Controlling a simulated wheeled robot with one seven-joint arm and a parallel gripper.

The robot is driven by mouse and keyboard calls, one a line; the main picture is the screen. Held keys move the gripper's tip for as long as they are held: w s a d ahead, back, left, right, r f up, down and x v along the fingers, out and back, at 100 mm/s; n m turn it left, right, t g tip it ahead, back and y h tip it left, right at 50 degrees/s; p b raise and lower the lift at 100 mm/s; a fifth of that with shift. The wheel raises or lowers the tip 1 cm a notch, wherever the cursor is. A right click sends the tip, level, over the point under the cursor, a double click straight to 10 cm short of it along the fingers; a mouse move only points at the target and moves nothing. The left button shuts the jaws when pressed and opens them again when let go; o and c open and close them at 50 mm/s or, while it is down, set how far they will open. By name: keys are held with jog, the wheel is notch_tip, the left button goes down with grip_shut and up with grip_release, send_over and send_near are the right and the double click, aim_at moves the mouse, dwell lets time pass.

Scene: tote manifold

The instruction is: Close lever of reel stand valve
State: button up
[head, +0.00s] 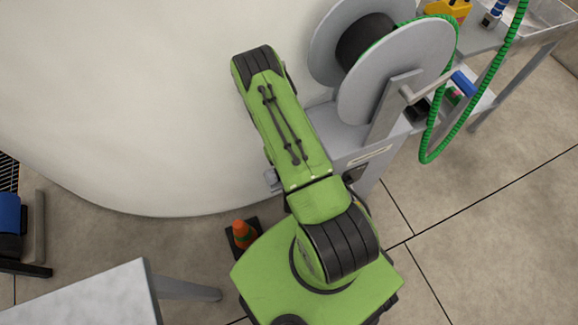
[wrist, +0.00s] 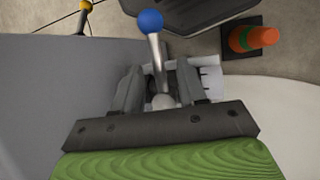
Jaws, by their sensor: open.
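The valve lever (wrist: 157,50) shows in the wrist view as a silver stem with a blue ball knob (wrist: 150,21) at its top end. My gripper (wrist: 160,72) is open, with one finger on each side of the stem. I cannot tell whether either finger touches it. A white valve part (wrist: 208,80) shows beside the right finger, and the rest of the valve is hidden behind the gripper. In the head view the grey reel stand (head: 340,128) carries a grey reel (head: 388,85), and my arm hides the lever and my gripper.
A large cream tank (head: 130,110) fills the upper left. An orange cone (head: 243,234) stands on the floor near the stand and also shows in the wrist view (wrist: 255,37). A green hose (head: 455,133) hangs at the right. A grey table (head: 85,298) is at lower left.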

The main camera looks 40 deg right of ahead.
notch_tip(320, 180, up, 10)
jog(key=p, duration=0.3)
dwell(0.3)
